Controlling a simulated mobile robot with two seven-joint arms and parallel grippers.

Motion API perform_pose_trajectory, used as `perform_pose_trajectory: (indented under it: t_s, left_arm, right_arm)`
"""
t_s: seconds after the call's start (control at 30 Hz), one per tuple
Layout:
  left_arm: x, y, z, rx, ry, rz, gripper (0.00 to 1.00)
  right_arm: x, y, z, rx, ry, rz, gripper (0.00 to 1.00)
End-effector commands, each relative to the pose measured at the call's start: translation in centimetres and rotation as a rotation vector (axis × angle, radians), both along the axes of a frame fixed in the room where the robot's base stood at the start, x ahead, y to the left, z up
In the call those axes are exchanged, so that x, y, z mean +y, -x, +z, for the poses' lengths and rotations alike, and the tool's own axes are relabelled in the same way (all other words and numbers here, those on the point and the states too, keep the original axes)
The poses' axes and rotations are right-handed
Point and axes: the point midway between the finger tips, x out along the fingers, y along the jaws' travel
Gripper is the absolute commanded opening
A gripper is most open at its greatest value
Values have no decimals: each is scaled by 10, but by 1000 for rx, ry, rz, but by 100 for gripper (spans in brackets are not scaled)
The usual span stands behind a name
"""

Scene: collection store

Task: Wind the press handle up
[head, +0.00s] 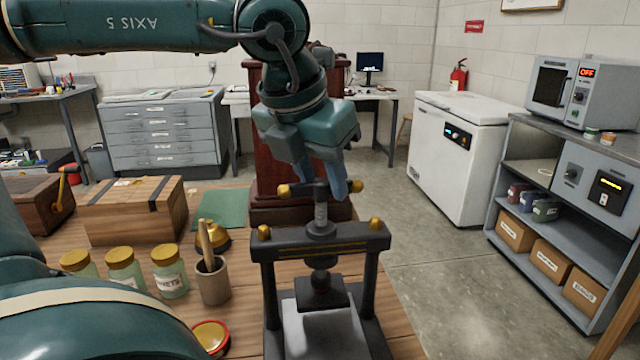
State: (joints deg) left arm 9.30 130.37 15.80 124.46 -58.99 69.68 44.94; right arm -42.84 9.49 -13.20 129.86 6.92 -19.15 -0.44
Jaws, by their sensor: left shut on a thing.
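The screw press (320,249) stands at the right end of the wooden table, a dark frame with brass knobs on its crossbeam. Its handle (292,188) is a short dark bar with brass ends on top of the vertical screw. My left gripper (328,188) reaches down from above and is shut on the handle, near its middle. The fingers hide part of the bar. Below the crossbeam, the press plate (321,291) is over a pale grey block or stack (322,332) on the base; I cannot tell whether they touch. My right gripper is not in view.
Left of the press stand a cup with a wooden tool (213,282), several labelled jars (170,272), a brass bell-like object (212,238) and a red-rimmed tin (211,337). A wooden box (131,212) is behind. A tall dark red wooden piece (272,150) stands close behind the press.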

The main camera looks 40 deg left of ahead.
Motion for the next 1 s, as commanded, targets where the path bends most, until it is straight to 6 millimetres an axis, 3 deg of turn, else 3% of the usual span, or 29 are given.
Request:
perform_pose_trajectory:
  t_s: [0.43,0.47,0.6,0.87,1.0]
  left_arm:
    - [0,3,-5,21,6,22,13]
    - [0,3,-5,21,6,22,38]
    - [0,3,-4,18,6,20,49]
    - [0,2,-1,9,5,18,51]
    - [0,5,10,6,3,19,51]
  right_arm:
    - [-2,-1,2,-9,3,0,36]
    - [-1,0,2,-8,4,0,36]
    - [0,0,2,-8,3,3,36]
    - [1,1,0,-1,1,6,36]
    - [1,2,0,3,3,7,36]
